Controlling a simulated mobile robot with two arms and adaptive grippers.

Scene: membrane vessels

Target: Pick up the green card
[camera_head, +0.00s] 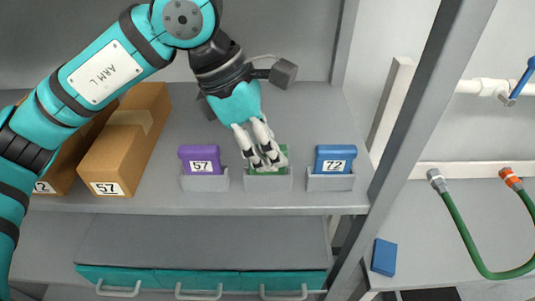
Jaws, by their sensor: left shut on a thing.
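The green card (283,150) stands in the middle grey holder (267,183) on the shelf. My left gripper (266,160) reaches down from above and its fingers are shut on the green card, covering most of its face. The card's lower part is in or just behind the holder's front wall; I cannot tell whether it is lifted at all. Any label on the card is hidden by the fingers. My right gripper is not in view.
A purple card (200,152) marked 57 and a blue card (336,152) marked 72 stand in grey holders on either side. Cardboard boxes (125,140) stand at the left. A grey upright post (420,125) rises on the right. Teal drawers (200,279) lie below.

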